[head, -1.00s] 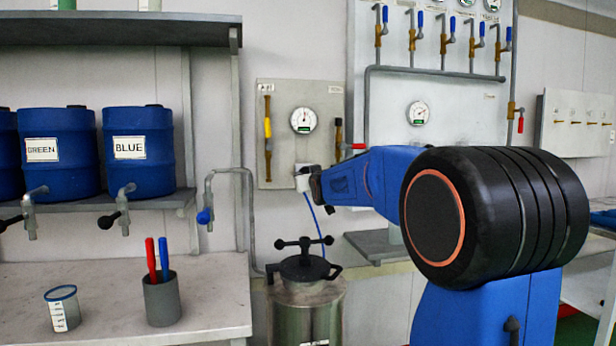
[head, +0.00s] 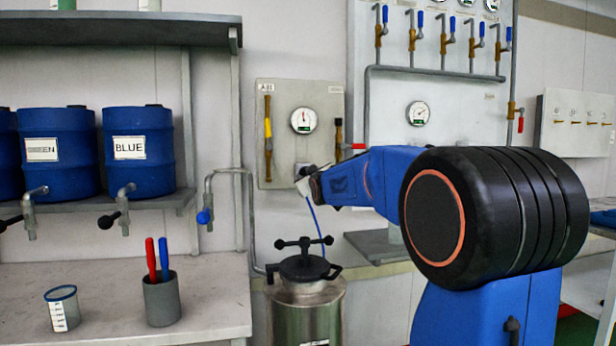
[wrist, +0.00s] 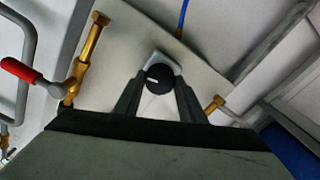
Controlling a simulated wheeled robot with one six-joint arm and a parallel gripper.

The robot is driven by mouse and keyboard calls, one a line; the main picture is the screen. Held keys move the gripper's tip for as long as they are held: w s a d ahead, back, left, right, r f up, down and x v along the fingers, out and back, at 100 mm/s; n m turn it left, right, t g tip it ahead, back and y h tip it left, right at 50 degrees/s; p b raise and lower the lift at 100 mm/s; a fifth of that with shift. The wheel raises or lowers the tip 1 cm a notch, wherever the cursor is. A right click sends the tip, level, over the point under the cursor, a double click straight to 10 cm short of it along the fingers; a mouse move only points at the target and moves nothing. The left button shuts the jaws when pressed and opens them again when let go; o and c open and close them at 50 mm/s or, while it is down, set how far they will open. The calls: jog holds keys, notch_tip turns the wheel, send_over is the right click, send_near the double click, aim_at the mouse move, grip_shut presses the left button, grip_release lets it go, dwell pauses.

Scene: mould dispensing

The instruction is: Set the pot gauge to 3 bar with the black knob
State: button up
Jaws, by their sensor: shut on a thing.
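The pot gauge (head: 303,120) is a round white dial on the grey wall panel, with a dark needle near the top; its figures are too small to read. The black knob (wrist: 158,77) with a white mark sits on a pale block on the same panel, below the gauge. My gripper (wrist: 157,84) is shut on the knob, one finger on each side of it. In the head view my gripper (head: 306,180) is at the panel's lower part, and it mostly hides the knob.
The metal pot (head: 306,310) with a black clamp lid stands below the panel. A blue hose (head: 316,218) hangs beneath the gripper.

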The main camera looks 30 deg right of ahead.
jog(key=o, duration=1)
jog(key=shift+o, duration=0.2)
jog(key=shift+s, duration=0.15)
jog(key=v, duration=1.7)
jog(key=shift+a+r, duration=0.1)
jog(key=s+a+f+g+y, duration=0.1)
jog(key=s+a+f+g, duration=0.3)
jog(key=s+f, duration=0.7)
jog(key=s+a+f+m+g+y, duration=0.1)
jog(key=s+a+f+g+y, duration=0.1)
jog(key=s+a+f+g, duration=0.2)
jog(key=s+a+f+m+g+y, duration=0.1)
jog(key=s+a+f+g, duration=0.3)
jog(key=s+f, duration=1.5)
jog(key=a+y, duration=0.1)
jog(key=a, duration=0.3)
jog(key=shift+a+f+g, duration=0.2)
jog(key=shift+a+g, duration=0.1)
jog(key=shift+a, duration=0.1)
